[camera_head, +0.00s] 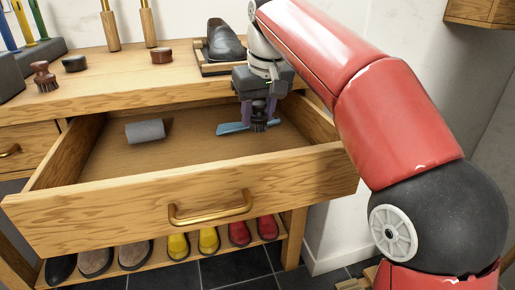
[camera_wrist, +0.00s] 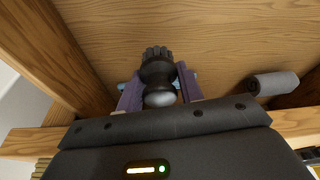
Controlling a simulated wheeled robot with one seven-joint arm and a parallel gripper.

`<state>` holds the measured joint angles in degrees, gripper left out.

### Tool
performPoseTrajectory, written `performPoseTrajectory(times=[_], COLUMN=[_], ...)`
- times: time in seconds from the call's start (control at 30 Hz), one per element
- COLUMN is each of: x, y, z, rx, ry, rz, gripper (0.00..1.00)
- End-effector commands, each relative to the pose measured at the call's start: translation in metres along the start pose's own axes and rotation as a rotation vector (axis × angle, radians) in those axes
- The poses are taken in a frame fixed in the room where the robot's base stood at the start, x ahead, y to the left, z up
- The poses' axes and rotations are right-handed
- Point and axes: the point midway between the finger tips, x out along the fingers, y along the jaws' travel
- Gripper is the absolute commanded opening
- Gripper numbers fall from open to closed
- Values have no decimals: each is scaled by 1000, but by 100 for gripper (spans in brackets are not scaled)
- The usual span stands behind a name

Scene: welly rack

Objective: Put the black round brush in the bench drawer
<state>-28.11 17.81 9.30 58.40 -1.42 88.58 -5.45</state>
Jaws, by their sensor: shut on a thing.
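The black round brush (camera_wrist: 157,68) is held between the two fingers of my gripper (camera_wrist: 160,95), which is shut on it. In the head view the brush (camera_head: 259,122) hangs bristles down from my gripper (camera_head: 258,103), inside the outline of the open bench drawer (camera_head: 190,190). The drawer is pulled well out, with a brass handle on its front. A grey cylinder (camera_head: 145,131) lies in the drawer's left part. A flat blue thing (camera_head: 232,128) lies in the drawer behind the brush. I cannot tell whether the brush touches the drawer floor.
The bench top (camera_head: 110,83) carries a brown brush (camera_head: 44,77), two low round brushes, and a tray with a dark shoe (camera_head: 224,42). Several shoes and boots stand on the shelf below the drawer. The middle of the drawer floor is clear.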

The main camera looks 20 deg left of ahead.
Motion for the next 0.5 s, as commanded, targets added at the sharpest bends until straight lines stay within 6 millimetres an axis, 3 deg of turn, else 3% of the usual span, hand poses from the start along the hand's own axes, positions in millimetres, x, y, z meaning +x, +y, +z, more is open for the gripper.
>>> performPoseTrajectory(times=[0.5], x=[54], y=[0], z=[15], rx=[0], ry=[1], rz=[0], gripper=[15])
